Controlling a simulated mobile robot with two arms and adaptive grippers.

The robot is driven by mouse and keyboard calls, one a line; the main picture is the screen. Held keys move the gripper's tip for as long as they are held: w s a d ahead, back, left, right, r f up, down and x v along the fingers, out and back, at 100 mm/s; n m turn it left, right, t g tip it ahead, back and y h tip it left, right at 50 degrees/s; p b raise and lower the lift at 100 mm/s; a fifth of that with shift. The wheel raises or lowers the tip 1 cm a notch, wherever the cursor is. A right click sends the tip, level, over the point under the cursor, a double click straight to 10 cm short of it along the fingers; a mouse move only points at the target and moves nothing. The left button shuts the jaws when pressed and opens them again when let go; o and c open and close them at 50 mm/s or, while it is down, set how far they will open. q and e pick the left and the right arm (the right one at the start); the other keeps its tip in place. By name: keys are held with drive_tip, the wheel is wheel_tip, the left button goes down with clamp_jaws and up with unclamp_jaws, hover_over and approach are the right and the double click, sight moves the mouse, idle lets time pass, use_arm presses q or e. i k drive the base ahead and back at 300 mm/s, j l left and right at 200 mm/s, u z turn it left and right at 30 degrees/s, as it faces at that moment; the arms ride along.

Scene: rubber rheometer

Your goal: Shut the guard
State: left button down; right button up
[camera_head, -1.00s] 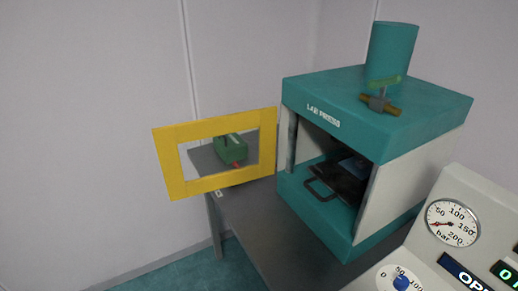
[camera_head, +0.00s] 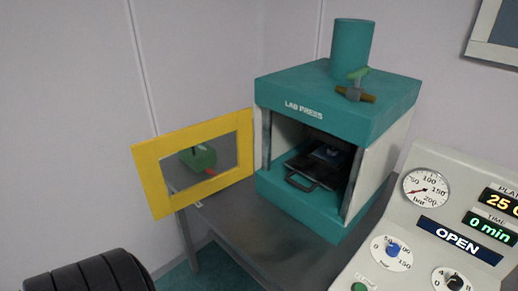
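The guard (camera_head: 152,184) is a yellow rectangular frame with a clear opening. It stands swung open at the left front side of the teal and white lab press (camera_head: 340,112). The front of the press is uncovered, and a dark plate with a handle (camera_head: 300,181) shows inside the chamber. A ribbed black part of mine shows at the bottom left, below and apart from the guard. No gripper fingers are in view.
A grey table (camera_head: 235,222) carries the press. A green object with a red tip (camera_head: 199,158) shows through the guard's opening. A control panel (camera_head: 438,215) with a gauge and a display reading OPEN stands at the right front. The space before the guard looks free.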

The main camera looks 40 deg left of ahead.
sight(146, 154)
drive_tip(key=j+z, duration=0.2)
drive_tip(key=z, duration=0.2)
drive_tip(key=k+j+z, duration=0.1)
drive_tip(key=z, duration=0.35)
drive_tip(key=k+j+z, duration=0.1)
drive_tip(key=z, duration=0.3)
drive_tip(key=k+j+z, duration=0.1)
drive_tip(key=z, duration=0.35)
drive_tip(key=k+z, duration=0.2)
drive_tip(key=z, duration=0.2)
drive_tip(key=k+j+z, duration=0.15)
drive_tip(key=k+z, duration=0.45)
drive_tip(key=k, duration=0.15)
drive_tip(key=k+j+u, duration=0.5)
drive_tip(key=u, duration=0.2)
drive_tip(key=k+j+u, duration=0.15)
drive_tip(key=j+u, duration=0.25)
